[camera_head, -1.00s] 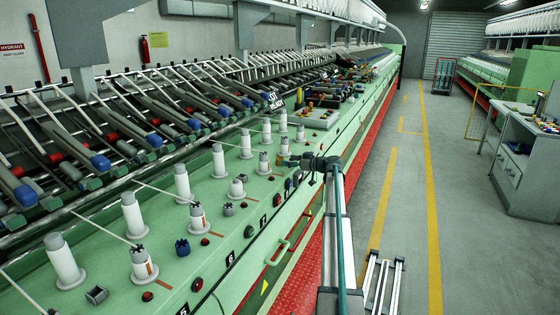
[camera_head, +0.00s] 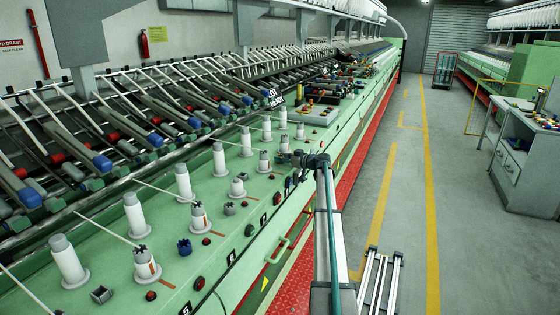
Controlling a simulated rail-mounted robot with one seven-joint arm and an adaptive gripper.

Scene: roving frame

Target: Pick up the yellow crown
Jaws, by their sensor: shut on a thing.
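My gripper (camera_head: 286,158) reaches in at the front edge of the green machine's deck (camera_head: 262,215), beside a white spindle with a grey top (camera_head: 264,162). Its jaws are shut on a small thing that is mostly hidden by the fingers. From the yellow colour at the fingertips a moment ago, I take it to be the yellow crown, but its shape does not show now. I cannot tell whether it touches the deck.
White bobbins (camera_head: 184,182) stand in rows on the deck. A blue crown (camera_head: 184,247) and a grey ring (camera_head: 101,295) are near. A tray with coloured parts (camera_head: 318,112) lies farther back.

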